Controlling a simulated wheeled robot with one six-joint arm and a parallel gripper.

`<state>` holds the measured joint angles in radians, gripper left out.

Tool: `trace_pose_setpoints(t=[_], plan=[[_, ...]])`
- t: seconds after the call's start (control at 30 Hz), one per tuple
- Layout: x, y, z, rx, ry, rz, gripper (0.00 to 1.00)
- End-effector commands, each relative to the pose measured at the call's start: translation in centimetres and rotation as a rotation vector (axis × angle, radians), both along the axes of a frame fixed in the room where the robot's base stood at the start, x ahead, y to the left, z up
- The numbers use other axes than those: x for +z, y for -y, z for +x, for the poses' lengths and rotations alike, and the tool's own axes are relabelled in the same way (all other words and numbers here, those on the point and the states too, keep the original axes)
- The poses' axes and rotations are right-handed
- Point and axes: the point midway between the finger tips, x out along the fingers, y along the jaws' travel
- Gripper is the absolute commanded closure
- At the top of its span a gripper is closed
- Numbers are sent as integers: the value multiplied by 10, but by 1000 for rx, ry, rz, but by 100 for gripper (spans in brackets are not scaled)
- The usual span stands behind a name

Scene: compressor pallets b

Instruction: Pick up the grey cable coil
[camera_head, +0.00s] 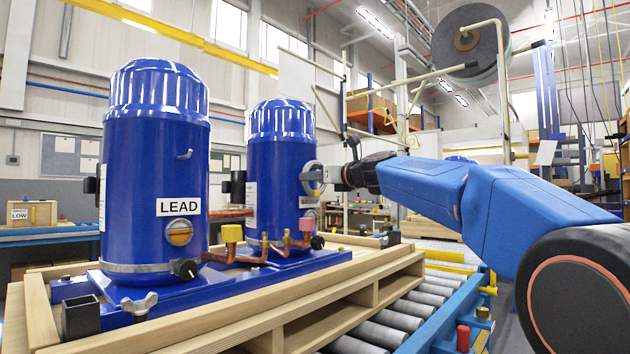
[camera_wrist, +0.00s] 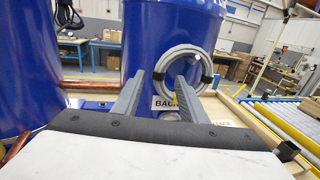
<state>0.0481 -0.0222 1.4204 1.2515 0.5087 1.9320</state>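The grey cable coil (camera_head: 309,170) is a ring against the right side of the rear blue compressor, above a label. In the wrist view the coil (camera_wrist: 190,47) has dark ties on its left and right sides. My gripper (camera_head: 325,174) is right at the coil. In the wrist view my gripper (camera_wrist: 158,88) is open. The coil's lower left rim shows between the fingers, and the right finger overlaps the ring's opening. Whether a finger touches the coil I cannot tell.
The front blue compressor (camera_head: 155,170), marked LEAD, stands on the same wooden pallet (camera_head: 215,325). Copper pipes (camera_head: 235,257) run low between the compressors. A roller conveyor (camera_head: 385,325) lies under the pallet. A large dark reel (camera_head: 468,45) hangs behind my arm.

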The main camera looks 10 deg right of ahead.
Motion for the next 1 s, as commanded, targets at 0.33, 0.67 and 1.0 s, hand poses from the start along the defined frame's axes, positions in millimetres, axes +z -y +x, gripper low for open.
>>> trace_pose_setpoints(t=[0.33, 0.67, 1.0], plan=[[1, -11, 25, 0, 0, 0, 61], [1, -11, 25, -1, 0, 0, 100], [4, -11, 25, -1, 2, 0, 100]])
